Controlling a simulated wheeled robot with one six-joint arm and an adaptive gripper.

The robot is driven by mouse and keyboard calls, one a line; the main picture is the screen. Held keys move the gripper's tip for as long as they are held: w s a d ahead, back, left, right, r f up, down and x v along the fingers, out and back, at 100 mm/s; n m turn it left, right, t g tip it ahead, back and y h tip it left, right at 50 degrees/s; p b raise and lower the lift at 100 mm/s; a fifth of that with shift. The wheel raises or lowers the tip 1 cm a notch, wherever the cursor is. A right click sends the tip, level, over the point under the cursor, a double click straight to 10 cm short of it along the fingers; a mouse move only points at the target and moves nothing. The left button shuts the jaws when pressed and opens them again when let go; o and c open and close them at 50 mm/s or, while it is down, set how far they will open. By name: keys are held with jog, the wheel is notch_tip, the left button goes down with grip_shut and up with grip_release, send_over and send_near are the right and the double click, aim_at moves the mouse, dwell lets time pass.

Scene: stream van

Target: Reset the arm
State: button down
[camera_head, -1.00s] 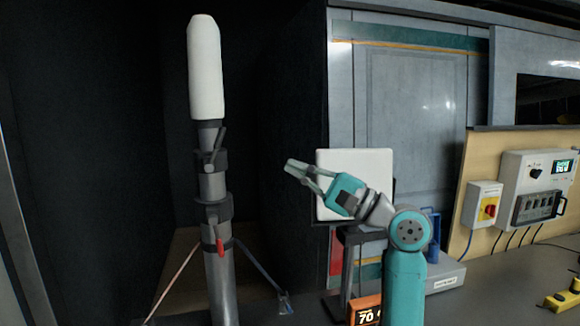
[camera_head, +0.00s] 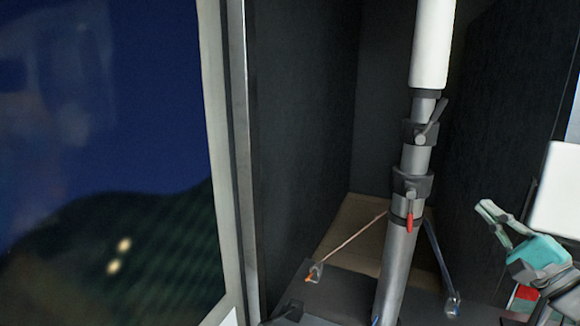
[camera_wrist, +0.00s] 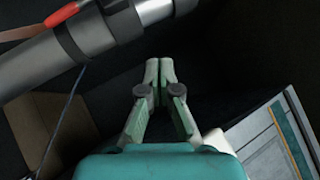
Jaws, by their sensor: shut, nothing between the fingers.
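My gripper (camera_head: 484,207) is at the right of the head view, raised and pointing up and to the left toward the mast. Its teal body and grey fingers show there, and most of my arm is out of the frame. In the wrist view my gripper (camera_wrist: 159,64) has its fingertips together with nothing between them. The fingers touch no other thing that I can see.
A telescopic mast (camera_head: 398,262) with a white top and red lever stands left of my gripper, held by straps. It also crosses the wrist view's upper left (camera_wrist: 88,35). A white panel (camera_head: 558,195) is right of my gripper. A dark window (camera_head: 100,160) fills the left.

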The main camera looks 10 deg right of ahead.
jog(key=s+a+f+g+h, duration=0.1)
jog(key=a+f+h, duration=0.15)
jog(key=f, duration=0.75)
jog(key=s+a+f+g+h, duration=0.15)
jog(key=a+f, duration=0.25)
jog(key=f, duration=0.6)
jog(key=s+a+f+n+g+h, duration=0.1)
jog(key=s+a+f+n, duration=0.1)
jog(key=s+a+f, duration=0.3)
jog(key=s+a+f+n+g+h, duration=0.1)
jog(key=s+a+f, duration=0.1)
jog(key=f, duration=0.5)
jog(key=s+a+f+n+g, duration=0.1)
jog(key=s+a+f+n, duration=0.25)
jog(key=s, duration=0.35)
jog(key=s+a+f+n+g, duration=0.1)
jog(key=s+a+f+n, duration=0.25)
jog(key=s, duration=0.35)
jog(key=s+a+r+n+y, duration=0.1)
jog(key=s+a+n, duration=0.3)
jog(key=s+n, duration=0.5)
jog(key=s+y, duration=0.1)
jog(key=s, duration=0.4)
jog(key=shift+s+a+g+y, duration=0.3)
jog(key=shift+a+g, duration=0.05)
jog(key=shift+a, duration=0.05)
